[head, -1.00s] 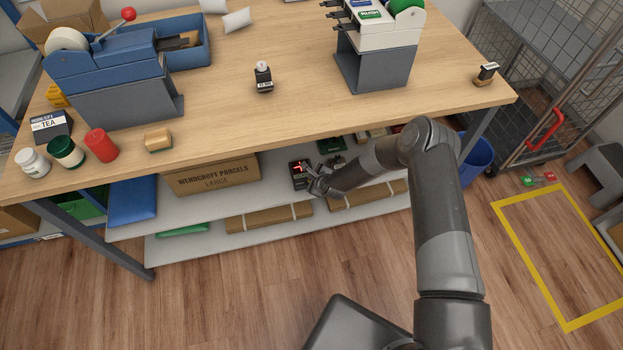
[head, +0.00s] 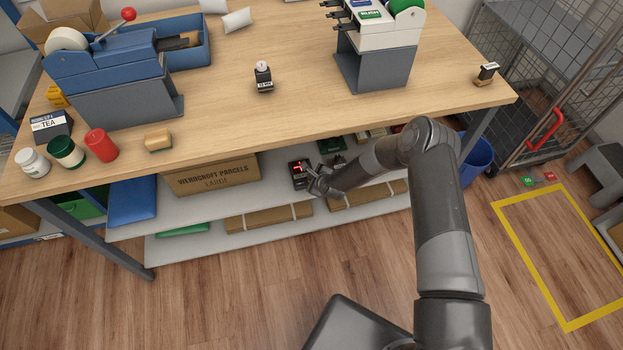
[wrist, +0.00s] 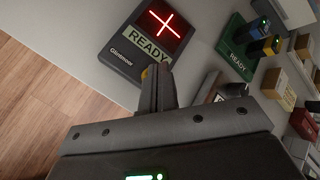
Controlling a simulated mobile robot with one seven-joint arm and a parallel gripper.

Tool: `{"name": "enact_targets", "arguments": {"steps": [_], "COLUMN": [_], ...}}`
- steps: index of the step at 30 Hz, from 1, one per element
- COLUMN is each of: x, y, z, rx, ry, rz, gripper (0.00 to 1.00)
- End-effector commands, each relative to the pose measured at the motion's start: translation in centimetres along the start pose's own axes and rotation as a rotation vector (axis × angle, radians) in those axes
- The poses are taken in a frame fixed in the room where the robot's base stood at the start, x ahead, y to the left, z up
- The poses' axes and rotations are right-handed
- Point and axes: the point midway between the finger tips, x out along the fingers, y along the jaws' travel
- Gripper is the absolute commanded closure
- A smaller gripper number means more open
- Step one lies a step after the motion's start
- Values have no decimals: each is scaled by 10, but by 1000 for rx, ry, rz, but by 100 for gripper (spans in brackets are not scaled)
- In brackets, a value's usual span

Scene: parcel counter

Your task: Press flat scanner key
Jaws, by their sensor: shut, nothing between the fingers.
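The flat scanner (wrist: 146,42) is a dark box with a glowing red cross in its window and a READY label, lying on the shelf under the counter. In the head view the scanner (head: 298,173) shows just left of my gripper. A bit of yellow, apparently its key (wrist: 145,73), shows at the scanner's near edge, mostly hidden by my fingers. My gripper (wrist: 158,72) is shut and empty, with its fingertips right at that edge; whether they touch the key I cannot tell. It also shows in the head view (head: 311,178).
A second, green device with a READY label (wrist: 239,53) stands right of the scanner, with small boxes beyond it. A Wendgroft Parcels carton (head: 212,175) stands to the left on the shelf. The wooden counter top (head: 230,122) hangs above the reach.

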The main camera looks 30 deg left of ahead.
Motion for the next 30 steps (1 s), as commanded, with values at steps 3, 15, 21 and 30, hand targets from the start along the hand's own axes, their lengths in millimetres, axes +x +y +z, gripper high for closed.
{"name": "enact_targets", "arguments": {"steps": [3,15,21,30], "x": [0,4,6,4], "y": [0,4,5,3], "z": [0,-4,-5,-4], "rx": [0,2,0,1], "ry": [0,1,0,0], "rz": [0,1,0,0], "gripper": [100,100,100,100]}}
